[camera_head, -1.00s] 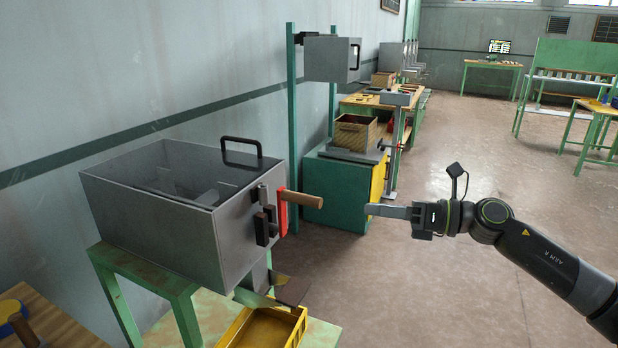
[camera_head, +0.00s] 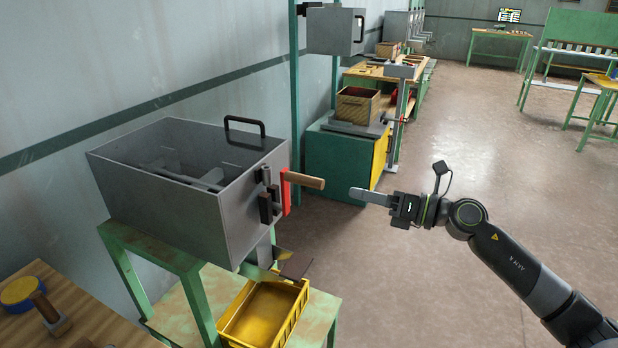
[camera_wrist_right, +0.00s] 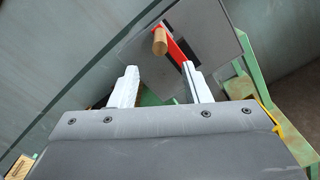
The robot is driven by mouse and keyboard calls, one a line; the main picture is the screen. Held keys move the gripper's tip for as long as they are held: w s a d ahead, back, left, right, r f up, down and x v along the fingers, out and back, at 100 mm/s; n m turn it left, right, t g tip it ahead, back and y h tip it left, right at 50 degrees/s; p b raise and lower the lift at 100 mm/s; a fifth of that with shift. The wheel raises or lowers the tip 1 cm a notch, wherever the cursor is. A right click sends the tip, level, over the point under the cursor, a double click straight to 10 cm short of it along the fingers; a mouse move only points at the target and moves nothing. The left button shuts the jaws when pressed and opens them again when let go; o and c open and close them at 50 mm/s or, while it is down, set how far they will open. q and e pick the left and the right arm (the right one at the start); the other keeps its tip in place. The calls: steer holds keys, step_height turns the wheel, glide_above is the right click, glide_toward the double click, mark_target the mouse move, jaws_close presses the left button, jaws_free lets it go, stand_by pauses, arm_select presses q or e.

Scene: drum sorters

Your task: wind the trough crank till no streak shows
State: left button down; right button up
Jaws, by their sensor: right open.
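The grey trough (camera_head: 190,190) stands on a green stand, with paddles inside it. Its crank is a red arm (camera_head: 286,192) on the right end wall, with a wooden handle (camera_head: 305,180) sticking out to the right. My right gripper (camera_head: 352,192) is open and empty, a short gap to the right of the handle tip. In the right wrist view the handle (camera_wrist_right: 160,42) is ahead, above and between the two pale fingers (camera_wrist_right: 163,88), not touching them. I cannot make out any streak. My left gripper is not in view.
A yellow tray (camera_head: 262,312) sits below the trough's chute. A black bar handle (camera_head: 245,126) stands up from the trough's rim. A wooden bench (camera_head: 60,300) is at the lower left. A green cabinet (camera_head: 340,160) stands behind.

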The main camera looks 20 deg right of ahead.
steer(key=p, duration=0.3)
glide_toward(286, 176)
steer(key=w+a, duration=0.1)
steer(key=w, duration=0.2)
steer(key=w+a, duration=0.1)
steer(key=shift+w+a+f, duration=0.25)
steer(key=shift+a, duration=0.05)
jaws_close()
